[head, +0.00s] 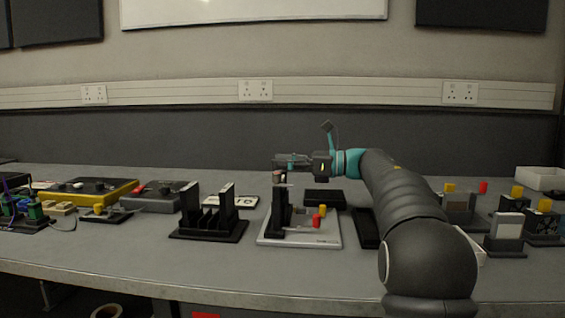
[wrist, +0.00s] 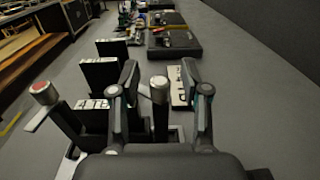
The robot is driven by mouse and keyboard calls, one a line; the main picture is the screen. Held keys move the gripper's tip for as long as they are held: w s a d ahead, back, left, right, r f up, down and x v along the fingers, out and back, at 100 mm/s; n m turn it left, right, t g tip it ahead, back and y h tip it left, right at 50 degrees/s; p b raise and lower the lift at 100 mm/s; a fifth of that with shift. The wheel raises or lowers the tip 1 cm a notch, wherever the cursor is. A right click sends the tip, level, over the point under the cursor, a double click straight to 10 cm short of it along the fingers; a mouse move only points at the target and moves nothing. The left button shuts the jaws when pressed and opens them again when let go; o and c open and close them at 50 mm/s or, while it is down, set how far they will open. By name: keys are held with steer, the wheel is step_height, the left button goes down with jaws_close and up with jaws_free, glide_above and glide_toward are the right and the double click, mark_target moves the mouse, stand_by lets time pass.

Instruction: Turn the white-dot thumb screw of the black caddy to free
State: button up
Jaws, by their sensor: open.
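My gripper (head: 278,165) reaches left over the bench, above a black upright fixture (head: 280,218) on a silver base (head: 300,242). I take this fixture to be the black caddy. In the wrist view my gripper (wrist: 160,70) is open, with one finger on each side of a silver screw knob (wrist: 159,86) on a black post. The knob's top looks pale; its dot is too small to make out. Contact with the fingers cannot be told. A second knob with a red dot (wrist: 42,88) stands at the left, outside the fingers, with a pale lever below it.
A black slotted rack (head: 208,232) stands just left of the silver base. Red and yellow knobs (head: 318,218) sit on the base's right side. A white label plate (head: 231,201) lies behind. Black boxes and a white-fronted block (head: 506,228) stand at the right.

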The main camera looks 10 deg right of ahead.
jaws_close()
